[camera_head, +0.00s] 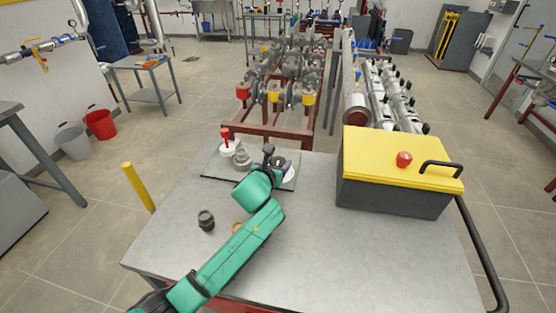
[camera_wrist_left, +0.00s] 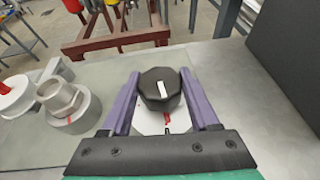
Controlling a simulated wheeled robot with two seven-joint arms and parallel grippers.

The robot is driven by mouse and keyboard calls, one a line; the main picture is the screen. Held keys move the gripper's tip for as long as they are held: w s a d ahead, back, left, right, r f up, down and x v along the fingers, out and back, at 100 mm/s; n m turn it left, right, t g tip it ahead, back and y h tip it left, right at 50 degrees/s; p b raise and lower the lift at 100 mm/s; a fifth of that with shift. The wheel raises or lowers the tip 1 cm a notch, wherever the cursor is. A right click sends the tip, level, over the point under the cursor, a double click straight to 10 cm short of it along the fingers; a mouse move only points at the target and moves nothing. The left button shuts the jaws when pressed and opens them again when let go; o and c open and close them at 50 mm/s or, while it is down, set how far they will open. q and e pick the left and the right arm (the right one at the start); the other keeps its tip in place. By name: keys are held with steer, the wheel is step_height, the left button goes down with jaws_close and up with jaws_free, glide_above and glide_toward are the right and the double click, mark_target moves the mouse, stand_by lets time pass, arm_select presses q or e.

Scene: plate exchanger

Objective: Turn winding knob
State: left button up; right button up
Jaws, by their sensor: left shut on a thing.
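The winding knob (camera_wrist_left: 160,90) is a dark, many-sided knob with a white mark on top. In the left wrist view it stands between the two purple fingers of my left gripper (camera_wrist_left: 163,105), which is shut on it. A white dial (camera_wrist_left: 150,127) with a red mark shows below the knob. In the head view my left gripper (camera_head: 277,160) is over the right part of the grey mounting plate (camera_head: 213,165), and it mostly hides the knob. My right gripper is in neither view.
A metal fitting (camera_head: 242,158) and a white part with a red handle (camera_head: 227,143) stand left of the gripper. A dark cap (camera_head: 206,220) lies on the grey table (camera_head: 340,250). A black box with a yellow lid (camera_head: 375,150) stands at the right.

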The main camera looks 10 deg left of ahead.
arm_select(q)
steer(key=shift+r+n+y+p, duration=0.15)
steer(key=shift+n+y+p, duration=0.85)
steer(key=shift+y, duration=0.2)
steer(key=shift+n+y, duration=0.9)
steer(key=shift+y, duration=0.1)
steer(key=n+y, duration=0.1)
steer(key=n+g+y, duration=0.1)
steer(key=y, duration=0.1)
steer(key=shift+f+n, duration=0.2)
steer(key=shift+n, duration=0.1)
steer(key=shift+n+g+y+b, duration=0.9)
steer(key=shift+n+g+y, duration=0.4)
steer(key=shift+n+y, duration=0.25)
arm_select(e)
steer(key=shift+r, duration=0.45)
arm_select(q)
steer(key=shift+n+g, duration=0.25)
steer(key=shift+g, duration=0.05)
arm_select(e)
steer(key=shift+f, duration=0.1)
arm_select(q)
steer(key=o, duration=1.4)
